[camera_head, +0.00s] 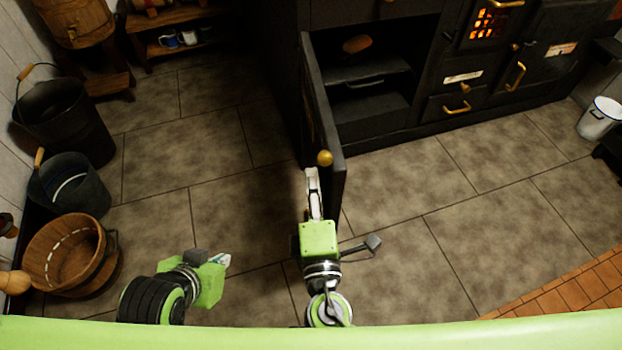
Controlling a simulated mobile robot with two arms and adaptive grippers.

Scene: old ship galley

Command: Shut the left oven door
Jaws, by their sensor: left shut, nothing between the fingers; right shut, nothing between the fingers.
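The left oven door (338,177) stands wide open, swung out from the dark stove towards me and seen nearly edge-on. Its brass knob (324,158) is near the free edge, on the side facing left. The oven's inside (375,75) shows to the right of the door, with a brown loaf-like thing (357,44) on a shelf. My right gripper (312,172) is shut and empty, just left of the door's free edge and close to the knob; I cannot tell whether it touches. My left gripper (221,260) is shut and empty, low over the floor at left.
Two dark buckets (62,115) and a wooden tub (65,255) line the left wall. A low shelf with mugs (170,48) stands at the back left. A white pot (600,117) is at far right. The tiled floor between is clear.

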